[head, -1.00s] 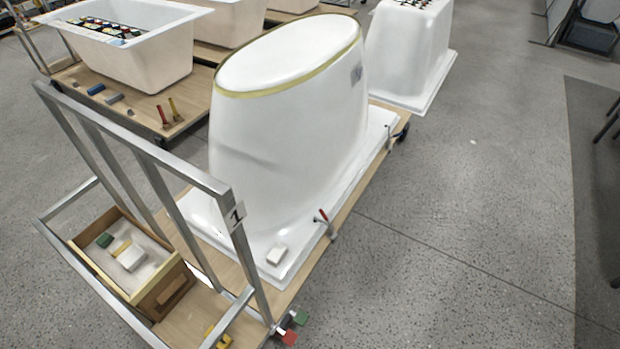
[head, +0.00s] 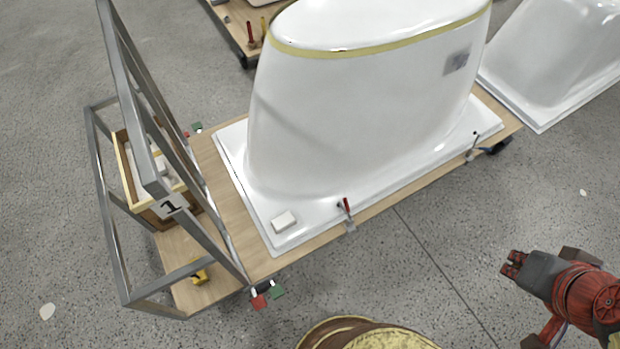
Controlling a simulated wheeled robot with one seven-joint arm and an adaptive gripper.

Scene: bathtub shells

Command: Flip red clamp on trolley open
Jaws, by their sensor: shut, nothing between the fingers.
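The red clamp (head: 347,206) sits on the near long edge of the trolley, at the rim of the white tub shell (head: 360,110). Its red handle stands up and its metal part reaches down over the wooden edge. Whether its jaw is pressed on the rim is too small to tell. The trolley (head: 232,235) has a wooden deck and a grey metal frame marked 1. My gripper (head: 512,264) is at the lower right, shut and empty, apart from the clamp and to its right, over the floor.
A white block (head: 285,221) lies on the shell's rim left of the clamp. A wooden box (head: 127,185) sits behind the metal frame. Another white shell (head: 560,60) stands at upper right. The floor between gripper and trolley is clear.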

